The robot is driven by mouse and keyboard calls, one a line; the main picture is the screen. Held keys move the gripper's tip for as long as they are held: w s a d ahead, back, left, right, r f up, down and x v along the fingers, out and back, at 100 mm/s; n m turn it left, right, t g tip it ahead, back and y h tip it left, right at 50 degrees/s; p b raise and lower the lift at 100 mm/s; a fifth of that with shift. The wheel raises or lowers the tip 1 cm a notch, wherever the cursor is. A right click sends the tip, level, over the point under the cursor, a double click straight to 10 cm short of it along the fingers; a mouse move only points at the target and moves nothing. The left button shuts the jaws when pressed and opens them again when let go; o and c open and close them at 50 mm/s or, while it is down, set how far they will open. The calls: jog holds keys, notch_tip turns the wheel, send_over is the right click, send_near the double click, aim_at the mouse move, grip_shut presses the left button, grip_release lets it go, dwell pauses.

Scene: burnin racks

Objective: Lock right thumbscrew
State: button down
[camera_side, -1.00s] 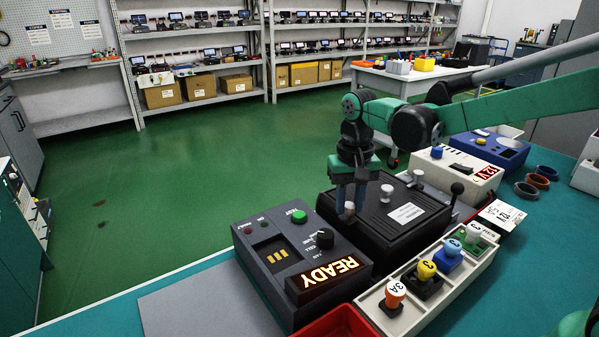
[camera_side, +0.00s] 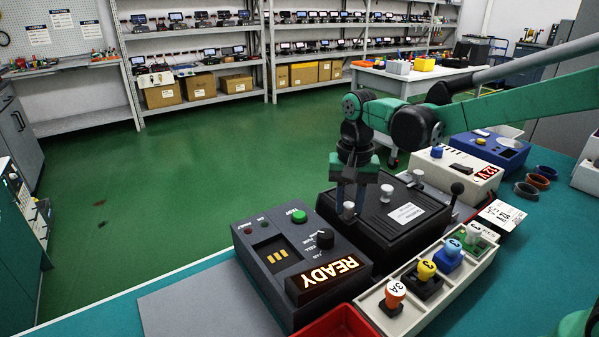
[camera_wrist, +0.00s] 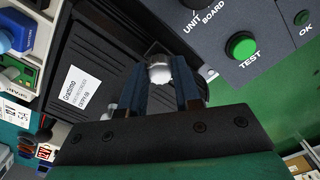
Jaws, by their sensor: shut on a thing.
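A black lidded box (camera_side: 408,227) with a white label stands on the bench beside the grey tester. A silver thumbscrew (camera_side: 348,211) is at its edge nearest the tester. My gripper (camera_side: 349,204) points down over it, with one finger on each side. In the wrist view the thumbscrew's round pale head (camera_wrist: 159,71) sits between the two dark blue fingers, which are shut on it. The screw's shaft is hidden.
The grey tester (camera_side: 269,288) with a lit READY display (camera_side: 328,274) and green TEST button (camera_side: 299,216) is close on the left. A white tray (camera_side: 470,278) of coloured, numbered plugs lies in front. A black ball-topped lever (camera_side: 457,189) stands right of the box.

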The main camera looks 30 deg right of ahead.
aim_at(349, 205)
jog(key=c, duration=0.6)
grip_release()
jog(key=shift+r, duration=2.85)
jog(key=s+f+n+t, duration=0.1)
jog(key=s+n+t, duration=0.6)
jog(key=s, duration=0.2)
jog(key=shift+s+f+n, duration=0.25)
jog(key=shift+f+n, duration=0.1)
jog(key=shift+n, duration=0.05)
